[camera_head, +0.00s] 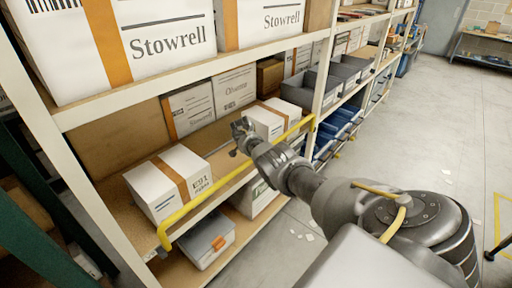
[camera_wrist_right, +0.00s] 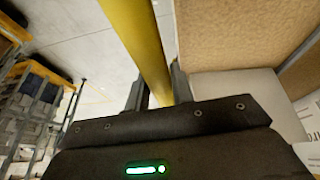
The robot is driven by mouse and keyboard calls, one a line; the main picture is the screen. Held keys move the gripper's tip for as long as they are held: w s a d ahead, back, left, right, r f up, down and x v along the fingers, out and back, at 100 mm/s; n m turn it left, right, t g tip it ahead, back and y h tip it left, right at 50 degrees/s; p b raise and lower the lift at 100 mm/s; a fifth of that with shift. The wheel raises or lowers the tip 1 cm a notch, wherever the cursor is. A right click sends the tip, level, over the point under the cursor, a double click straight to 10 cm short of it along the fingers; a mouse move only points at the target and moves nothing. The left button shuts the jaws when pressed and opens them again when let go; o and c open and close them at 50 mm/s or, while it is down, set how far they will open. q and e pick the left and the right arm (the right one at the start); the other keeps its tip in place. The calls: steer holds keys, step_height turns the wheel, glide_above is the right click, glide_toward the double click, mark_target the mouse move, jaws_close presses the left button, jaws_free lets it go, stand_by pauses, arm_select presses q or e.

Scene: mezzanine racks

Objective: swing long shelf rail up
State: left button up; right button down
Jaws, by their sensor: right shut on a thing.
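The long yellow shelf rail (camera_head: 208,200) runs across the front of the middle shelf (camera_head: 142,228), from the near upright to the far upright. It slopes up to the right in the head view, with bent ends at the posts. My right gripper (camera_head: 242,136) is at the rail's middle stretch, and my arm hides part of the rail there. In the right wrist view the yellow rail (camera_wrist_right: 138,38) passes between the fingers of my right gripper (camera_wrist_right: 156,88), which is shut on it. My left gripper is not in view.
White cartons with orange bands (camera_head: 168,183) stand on the shelf behind the rail. Large Stowrell cartons (camera_head: 165,40) stand above. Grey bins (camera_head: 345,75) and blue bins (camera_head: 338,125) fill the bay beyond. The aisle floor (camera_head: 440,115) is open at right.

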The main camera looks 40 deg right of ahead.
steer(key=c, duration=1.5)
jaws_free()
steer(key=shift+w, duration=0.1)
steer(key=o, duration=0.3)
steer(key=shift+w+d+f, duration=0.1)
steer(key=shift+f, duration=0.05)
steer(key=shift+a+r+p, duration=0.2)
steer(key=shift+r+p, duration=0.1)
steer(key=shift+r, duration=0.3)
steer(key=p+v, duration=0.1)
steer(key=v, duration=0.8)
steer(key=shift+a+r, duration=0.2)
steer(key=shift+r, duration=0.05)
